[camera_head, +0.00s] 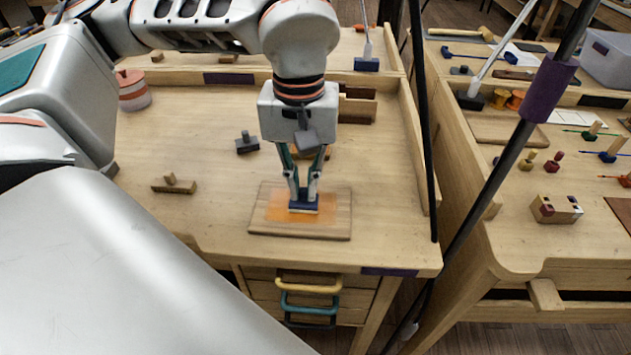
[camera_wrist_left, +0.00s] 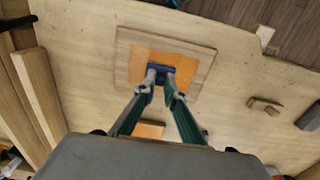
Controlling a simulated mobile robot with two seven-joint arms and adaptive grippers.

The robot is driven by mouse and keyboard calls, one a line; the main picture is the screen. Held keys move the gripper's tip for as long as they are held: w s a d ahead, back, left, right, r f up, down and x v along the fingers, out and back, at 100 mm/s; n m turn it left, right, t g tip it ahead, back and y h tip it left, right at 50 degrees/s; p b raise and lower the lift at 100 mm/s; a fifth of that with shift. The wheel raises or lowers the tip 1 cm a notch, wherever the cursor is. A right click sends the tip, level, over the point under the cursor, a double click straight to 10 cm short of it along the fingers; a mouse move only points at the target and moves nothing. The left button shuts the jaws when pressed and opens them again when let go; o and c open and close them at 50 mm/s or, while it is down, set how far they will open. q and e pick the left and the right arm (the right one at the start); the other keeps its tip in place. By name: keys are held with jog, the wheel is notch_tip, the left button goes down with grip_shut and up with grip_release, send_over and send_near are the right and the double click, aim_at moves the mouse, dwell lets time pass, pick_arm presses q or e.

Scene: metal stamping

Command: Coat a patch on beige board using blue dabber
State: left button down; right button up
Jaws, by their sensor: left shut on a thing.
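The beige board (camera_head: 335,228) lies flat on the workbench near its front edge. An orange patch (camera_head: 276,208) covers part of its middle; the patch also shows in the left wrist view (camera_wrist_left: 196,66). My left gripper (camera_head: 303,193) points down over the board and is shut on the blue dabber (camera_head: 304,208). The dabber is down at the orange patch and appears to touch it. In the left wrist view the dabber (camera_wrist_left: 161,68) sits between my fingertips (camera_wrist_left: 161,80), with its handle hidden by them. My right gripper is not in view.
An orange-tan block (camera_head: 318,153) lies behind my gripper. A jar (camera_head: 132,92) stands at the back left. A raised wooden rail (camera_head: 418,130) edges the bench at right.

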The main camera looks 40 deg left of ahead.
pick_arm(q)
jog(key=shift+s+a, duration=0.5)
jog(key=shift+a, duration=0.3)
jog(key=shift+s+a, duration=0.45)
jog(key=shift+a, duration=0.3)
jog(key=shift+w+d, duration=0.55)
jog(key=shift+d, duration=0.4)
jog(key=shift+w+d, duration=0.6)
jog(key=shift+d, duration=0.3)
jog(key=shift+w+d, duration=0.55)
jog(key=shift+d, duration=0.4)
jog(key=shift+r, duration=0.1)
jog(key=shift+r+p, duration=0.65)
jog(key=shift+r, duration=0.25)
jog(key=shift+r, duration=0.1)
